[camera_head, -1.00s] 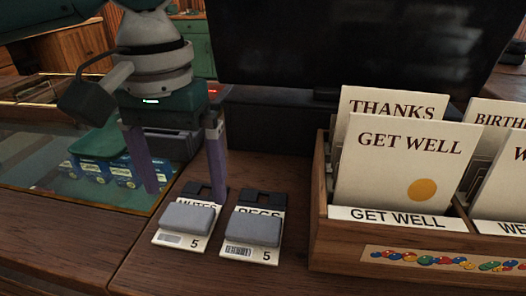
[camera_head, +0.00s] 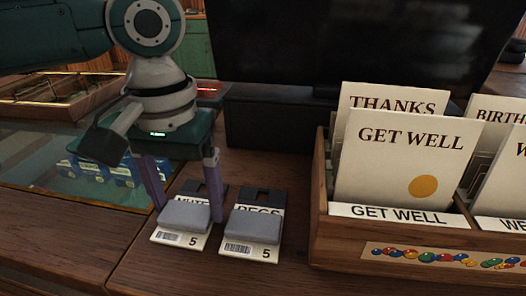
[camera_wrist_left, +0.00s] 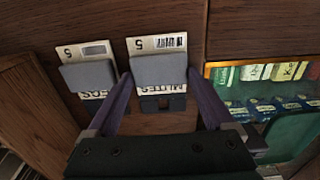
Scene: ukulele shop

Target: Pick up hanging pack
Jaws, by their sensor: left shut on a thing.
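Two hanging packs lie on the wooden counter, each a white card with a grey block, a black hanger tab and a price of 5. The MUTES pack (camera_head: 184,216) is on the left and the PEGS pack (camera_head: 252,228) on the right. My left gripper (camera_head: 189,212) points down and is shut on the MUTES pack, one purple finger at each side of its grey block. The left wrist view also shows the MUTES pack (camera_wrist_left: 160,69) between the fingers, with the PEGS pack (camera_wrist_left: 88,74) outside them. The MUTES pack still appears to lie on the counter. My right gripper is not in view.
A wooden card rack (camera_head: 400,250) with GET WELL and THANKS cards stands close to the right of the PEGS pack. A dark screen (camera_head: 360,45) stands behind. A glass display case (camera_head: 60,200) is at left. Bare counter (camera_head: 150,275) lies in front.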

